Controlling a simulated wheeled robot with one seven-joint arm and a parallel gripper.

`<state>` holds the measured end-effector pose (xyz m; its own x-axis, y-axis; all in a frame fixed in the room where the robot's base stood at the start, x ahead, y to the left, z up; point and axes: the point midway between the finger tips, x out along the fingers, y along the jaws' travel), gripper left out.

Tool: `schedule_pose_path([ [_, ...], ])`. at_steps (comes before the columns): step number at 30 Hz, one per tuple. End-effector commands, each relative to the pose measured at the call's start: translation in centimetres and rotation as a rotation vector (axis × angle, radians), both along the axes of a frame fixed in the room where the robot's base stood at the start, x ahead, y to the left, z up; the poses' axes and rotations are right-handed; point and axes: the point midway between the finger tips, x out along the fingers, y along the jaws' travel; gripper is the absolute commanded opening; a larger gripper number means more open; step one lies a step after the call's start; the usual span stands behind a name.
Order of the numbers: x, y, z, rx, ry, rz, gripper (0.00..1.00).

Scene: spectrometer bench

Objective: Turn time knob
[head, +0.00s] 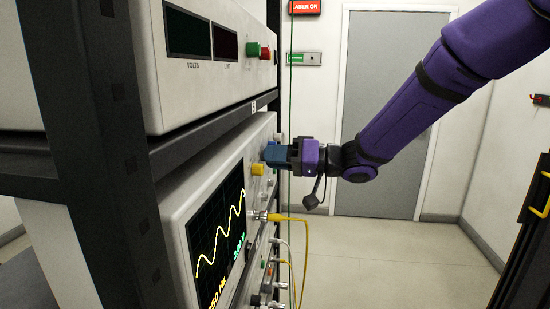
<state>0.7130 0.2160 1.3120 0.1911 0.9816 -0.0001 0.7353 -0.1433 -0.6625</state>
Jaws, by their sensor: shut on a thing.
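The oscilloscope (180,211) stands in the rack with its front panel facing right, and its screen (218,240) shows a yellow wave. My gripper (268,154) reaches in from the right, with its blue fingers at the upper part of that panel. It is shut on a knob there, which I take to be the time knob. The fingers hide most of this knob, so its pointer and label cannot be read. A yellow knob (258,169) sits just below the fingers.
A yellow cable (288,218) plugs into the panel below, with more cables under it. A power supply (205,90) with red and green terminals sits above. A dark rack post (95,130) stands at left.

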Motion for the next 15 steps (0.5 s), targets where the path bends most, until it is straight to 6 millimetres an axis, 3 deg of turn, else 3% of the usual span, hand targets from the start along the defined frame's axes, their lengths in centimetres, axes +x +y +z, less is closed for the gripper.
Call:
schedule_pose_path([
  [8,0.05,-0.07,-0.02,-0.001,0.000,-0.002,0.00],
  [9,0.05,-0.07,-0.02,-0.001,0.000,-0.002,0.26],
  [12,0.05,-0.06,-0.02,0.000,0.000,-0.001,0.49],
  [15,0.03,-0.05,-0.01,0.000,-0.001,-0.001,0.49],
])
